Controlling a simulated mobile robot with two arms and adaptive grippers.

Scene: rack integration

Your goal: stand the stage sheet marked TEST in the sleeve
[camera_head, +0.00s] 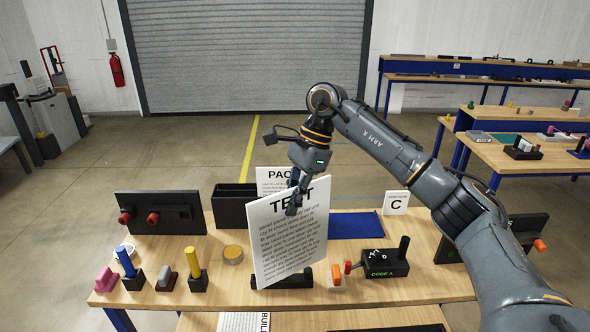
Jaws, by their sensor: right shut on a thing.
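The white sheet marked TEST (291,250) stands upright, slightly tilted, over the middle of the wooden table. My right gripper (294,205) is shut on its upper edge, with its fingers in front of the printed word. A low black holder (304,280) shows at the sheet's lower edge; it may be the sleeve. I cannot tell whether the sheet is inside it, in front of it or above it. My left gripper is not in view.
A sheet marked PACK (271,180) stands behind, beside an open black bin (233,207). Black device CODE A (382,265), an orange-topped block (336,276) and coloured-handled tools (196,270) crowd the front.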

